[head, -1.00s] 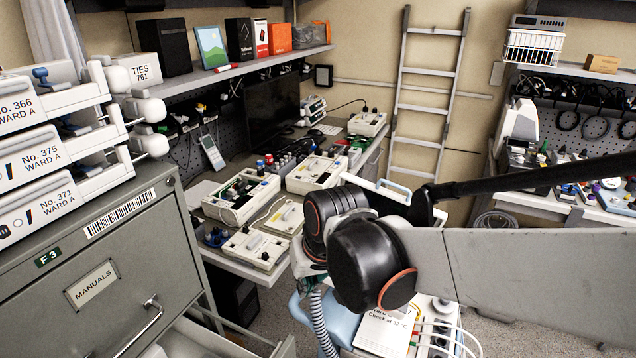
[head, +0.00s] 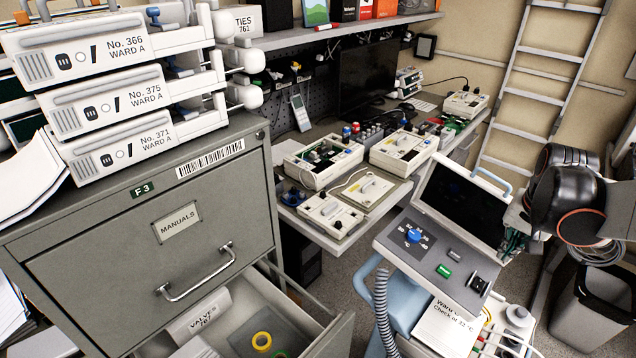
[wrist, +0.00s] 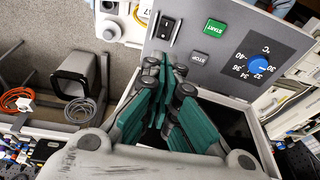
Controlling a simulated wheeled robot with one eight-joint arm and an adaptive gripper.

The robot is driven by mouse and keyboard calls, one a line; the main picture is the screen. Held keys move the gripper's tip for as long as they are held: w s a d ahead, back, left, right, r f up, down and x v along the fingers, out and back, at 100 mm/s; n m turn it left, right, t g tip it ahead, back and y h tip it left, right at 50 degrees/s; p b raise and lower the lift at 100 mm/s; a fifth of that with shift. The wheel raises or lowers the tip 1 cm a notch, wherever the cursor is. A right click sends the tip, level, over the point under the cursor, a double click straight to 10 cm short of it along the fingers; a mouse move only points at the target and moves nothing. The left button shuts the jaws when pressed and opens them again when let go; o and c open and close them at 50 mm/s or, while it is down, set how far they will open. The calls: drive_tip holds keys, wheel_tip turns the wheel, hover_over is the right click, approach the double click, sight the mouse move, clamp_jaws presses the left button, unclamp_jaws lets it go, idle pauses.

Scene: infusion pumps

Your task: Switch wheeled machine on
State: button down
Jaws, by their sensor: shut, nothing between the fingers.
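The wheeled machine has a grey control panel (head: 436,262) with a raised dark screen (head: 460,200) behind it. On the panel are a blue dial (head: 413,235), a green START button (head: 444,270), a grey STOP button (head: 455,255) and a black rocker switch (head: 478,285). The wrist view also shows the rocker switch (wrist: 165,26), START button (wrist: 214,28), STOP button (wrist: 200,57) and dial (wrist: 260,63). My gripper (wrist: 165,70) is shut and empty, seen in front of the screen and apart from the switch. In the head view my arm hides most of it.
A filing cabinet (head: 100,255) with an open drawer (head: 325,335) stands at left, with stacked pumps (head: 120,145) on top. A bench (head: 375,215) with instruments stands behind the machine. A bin (head: 590,310) and ladder (head: 545,95) are at right.

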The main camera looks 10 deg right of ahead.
drive_tip(key=shift+s+a, duration=0.15)
drive_tip(key=shift+s, duration=0.05)
drive_tip(key=b, duration=0.5)
approach(478, 284)
drive_tip(key=x, duration=0.2)
drive_tip(key=d+x, duration=0.1)
drive_tip(key=x, duration=0.2)
drive_tip(key=shift+w, duration=0.2)
drive_tip(key=shift+a+f, duration=0.1)
drive_tip(key=shift+f, duration=0.45)
drive_tip(key=shift+a+f+b, duration=0.25)
drive_tip(key=shift+f+b, duration=0.2)
drive_tip(key=shift+f, duration=0.05)
drive_tip(key=shift+s+r, duration=0.1)
drive_tip(key=shift+d, duration=0.15)
